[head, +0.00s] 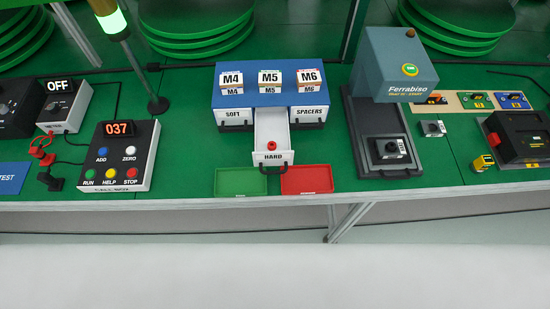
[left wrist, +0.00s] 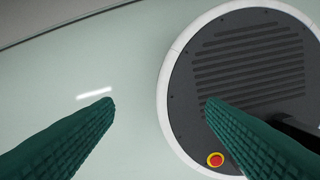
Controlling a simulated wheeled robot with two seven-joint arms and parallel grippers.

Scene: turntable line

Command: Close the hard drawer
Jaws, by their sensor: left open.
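The hard drawer (head: 272,157) is the middle drawer of a small blue-topped cabinet (head: 251,97) in the head view. It is pulled out toward me, its front labelled HARD with a dark handle below. A small red thing (head: 270,145) shows inside it. The SOFT drawer (head: 234,118) and SPACERS drawer (head: 309,115) are shut on either side. My left gripper (left wrist: 158,103) shows only in the left wrist view, its green fingers wide apart with nothing between them. It is away from the drawer, which that view does not show. My right gripper is in neither view.
A green tray (head: 240,182) and a red tray (head: 307,180) lie just in front of the drawer at the bench's front edge. A control box (head: 119,156) stands to the left. A Ferrabiso press (head: 398,72) stands to the right.

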